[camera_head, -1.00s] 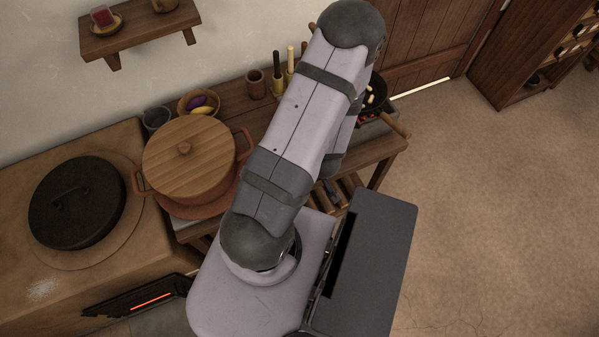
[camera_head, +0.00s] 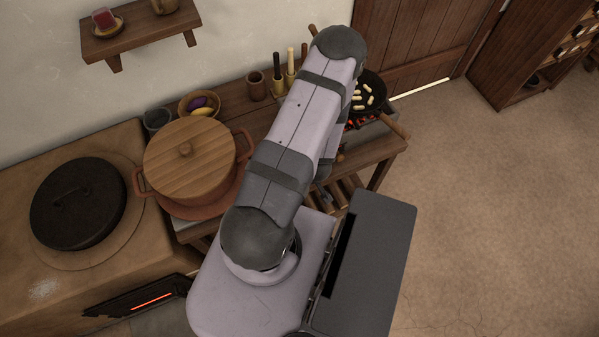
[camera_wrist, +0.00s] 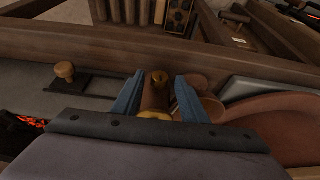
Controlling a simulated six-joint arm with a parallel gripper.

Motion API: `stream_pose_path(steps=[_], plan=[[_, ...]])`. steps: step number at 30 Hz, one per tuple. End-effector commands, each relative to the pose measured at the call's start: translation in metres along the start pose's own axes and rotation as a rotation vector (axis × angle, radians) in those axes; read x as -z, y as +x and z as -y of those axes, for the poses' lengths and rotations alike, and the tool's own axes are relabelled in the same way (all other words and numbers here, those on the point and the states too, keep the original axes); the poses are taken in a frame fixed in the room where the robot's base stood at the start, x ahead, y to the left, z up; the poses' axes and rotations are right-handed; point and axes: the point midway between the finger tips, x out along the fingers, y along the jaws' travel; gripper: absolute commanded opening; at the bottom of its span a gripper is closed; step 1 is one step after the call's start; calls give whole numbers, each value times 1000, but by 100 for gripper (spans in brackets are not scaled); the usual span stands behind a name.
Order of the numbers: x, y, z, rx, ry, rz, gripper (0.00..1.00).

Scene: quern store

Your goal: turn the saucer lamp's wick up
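I cannot make out the saucer lamp or its wick with certainty. In the wrist view, my gripper (camera_wrist: 160,78) has its two blue fingers apart. A brown upright piece with brass-coloured parts (camera_wrist: 155,95) shows between them, with narrow gaps at its sides; I cannot tell whether it is part of the lamp. A brown round cup or dish (camera_wrist: 210,108) is close to the right finger. In the head view my arm hides the gripper. A red block on a small dish (camera_head: 104,20) stands on the wall shelf, far from my arm.
A lidded pot (camera_head: 190,158) and a bowl (camera_head: 200,103) are left of my arm. A black pan (camera_head: 370,88) with pale pieces is over glowing coals on the right. A wooden knob (camera_wrist: 65,71) is left of my fingers. Floor at right is clear.

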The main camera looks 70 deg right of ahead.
Motion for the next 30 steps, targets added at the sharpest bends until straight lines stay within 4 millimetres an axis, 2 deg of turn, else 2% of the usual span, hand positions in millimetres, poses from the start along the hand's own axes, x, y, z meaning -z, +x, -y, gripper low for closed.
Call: stream_pose_path(steps=[10,11,15,16,30], plan=[[0,3,0,-1,0,-1,40],[0,3,0,-1,0,-1,35],[0,3,0,-1,0,-1,1],[0,3,0,-1,0,0,0],[-1,5,2,-62,-27,1,0]])
